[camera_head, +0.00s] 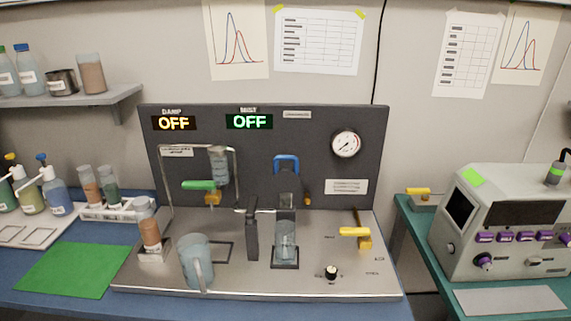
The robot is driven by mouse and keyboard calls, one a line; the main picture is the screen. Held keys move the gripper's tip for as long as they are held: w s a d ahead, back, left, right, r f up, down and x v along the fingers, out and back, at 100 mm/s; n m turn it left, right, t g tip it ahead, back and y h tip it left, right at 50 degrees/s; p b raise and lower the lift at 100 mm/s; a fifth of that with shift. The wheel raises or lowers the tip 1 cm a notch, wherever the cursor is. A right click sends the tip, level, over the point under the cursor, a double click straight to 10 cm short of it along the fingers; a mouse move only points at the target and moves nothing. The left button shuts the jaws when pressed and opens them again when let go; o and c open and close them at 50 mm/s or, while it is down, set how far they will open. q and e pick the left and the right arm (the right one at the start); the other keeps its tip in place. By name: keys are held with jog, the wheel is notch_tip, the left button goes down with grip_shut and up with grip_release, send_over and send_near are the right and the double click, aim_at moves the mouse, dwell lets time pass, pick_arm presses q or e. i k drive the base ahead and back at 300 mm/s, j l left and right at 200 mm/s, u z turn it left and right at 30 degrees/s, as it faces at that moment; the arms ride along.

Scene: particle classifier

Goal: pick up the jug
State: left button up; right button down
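The jug (190,258) is a translucent blue-grey vessel with a handle on its front right side. It stands upright on the metal base of the bench apparatus (330,255), toward the front left. A rectangular outline on the base lies just behind and right of it. I cannot make out whether it holds anything. Neither of my grippers shows in the head view.
A tube with brown contents (150,233) stands left of the jug. A dark upright part (252,230) and a clear cup (286,240) are to its right. A green mat (65,270) lies left. A grey instrument (505,225) stands on the right bench.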

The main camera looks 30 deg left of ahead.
aim_at(194, 251)
jog(key=u, duration=1.7)
